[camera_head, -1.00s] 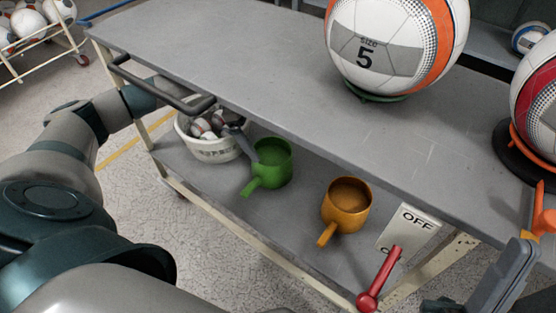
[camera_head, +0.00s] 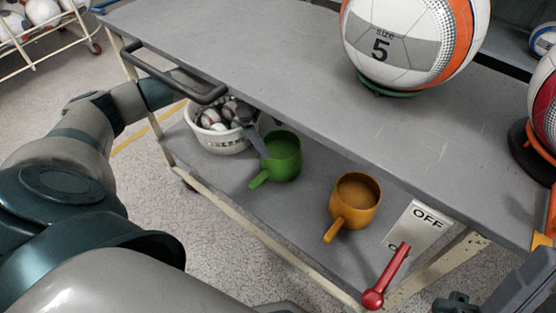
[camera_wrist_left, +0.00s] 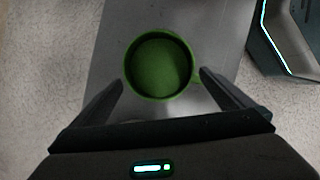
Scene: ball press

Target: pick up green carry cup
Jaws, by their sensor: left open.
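The green carry cup (camera_head: 283,152) stands upright on the lower shelf, its handle (camera_head: 260,179) pointing to the lower left. In the left wrist view the cup (camera_wrist_left: 160,66) is seen from above, its open top facing the camera. My left gripper (camera_wrist_left: 162,80) is open and empty, with one finger on each side of the cup's near part; whether they touch it I cannot tell. In the head view only a grey finger (camera_head: 256,140) shows at the cup's left rim; the tabletop hides the rest. Part of my right gripper (camera_head: 490,292) shows at the lower right.
A white bucket of baseballs (camera_head: 222,138) stands just left of the cup. An orange cup (camera_head: 354,203) stands to the right, near a red lever (camera_head: 386,277) and an OFF sign (camera_head: 418,222). The upper tabletop (camera_head: 270,65) overhangs the shelf; a ball (camera_head: 415,40) rests on it.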

